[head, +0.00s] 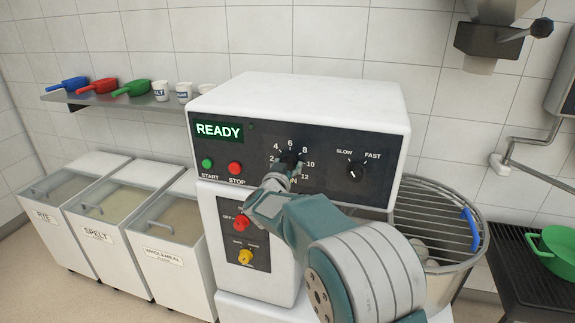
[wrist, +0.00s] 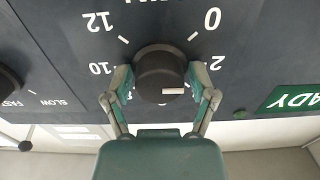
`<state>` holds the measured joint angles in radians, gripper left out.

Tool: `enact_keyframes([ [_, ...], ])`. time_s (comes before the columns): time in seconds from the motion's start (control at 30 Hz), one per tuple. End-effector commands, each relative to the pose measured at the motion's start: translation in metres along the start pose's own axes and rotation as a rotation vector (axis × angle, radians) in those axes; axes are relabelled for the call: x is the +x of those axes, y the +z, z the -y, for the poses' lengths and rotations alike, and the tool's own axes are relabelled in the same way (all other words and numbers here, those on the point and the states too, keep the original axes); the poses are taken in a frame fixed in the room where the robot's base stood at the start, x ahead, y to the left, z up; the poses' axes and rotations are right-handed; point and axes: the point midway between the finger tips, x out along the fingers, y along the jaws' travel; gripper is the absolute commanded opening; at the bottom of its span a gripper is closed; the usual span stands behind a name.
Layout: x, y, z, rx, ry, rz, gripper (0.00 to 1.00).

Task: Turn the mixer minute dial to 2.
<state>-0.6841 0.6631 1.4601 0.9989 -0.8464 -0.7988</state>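The mixer minute dial (head: 290,158) is a black round knob on the dark panel of the white mixer (head: 300,92), ringed by white numbers. The wrist view shows the dial (wrist: 160,66) upside down, with 0 and 2 on the right and 10 and 12 on the left. Its white mark lies at the knob's lower edge, right of centre. The numbers there are hidden by my gripper, so I cannot tell the exact setting. My gripper (wrist: 160,80) has one teal finger at each side of the knob, seemingly touching it. My gripper and arm partly cover the dial in the head view.
The display (head: 219,130) reads READY. Green start (head: 207,163) and red stop (head: 236,168) buttons sit left of the dial, the speed knob (head: 356,170) to the right. Red (head: 241,222) and yellow (head: 245,256) knobs lie below. A wire-guarded bowl (head: 440,225) stands at right.

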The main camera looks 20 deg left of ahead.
Motion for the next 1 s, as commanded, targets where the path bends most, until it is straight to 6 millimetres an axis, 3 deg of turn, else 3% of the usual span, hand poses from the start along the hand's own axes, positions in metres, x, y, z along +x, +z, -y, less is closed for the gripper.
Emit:
enact_keyframes([
  [0.47, -0.004, -0.002, -0.002, 0.003, 0.002, -0.002, 0.93],
  [0.57, -0.016, -0.002, 0.0, 0.003, 0.0, -0.001, 0.93],
  [1.0, -0.101, 0.001, 0.002, -0.001, 0.0, 0.0, 0.93],
])
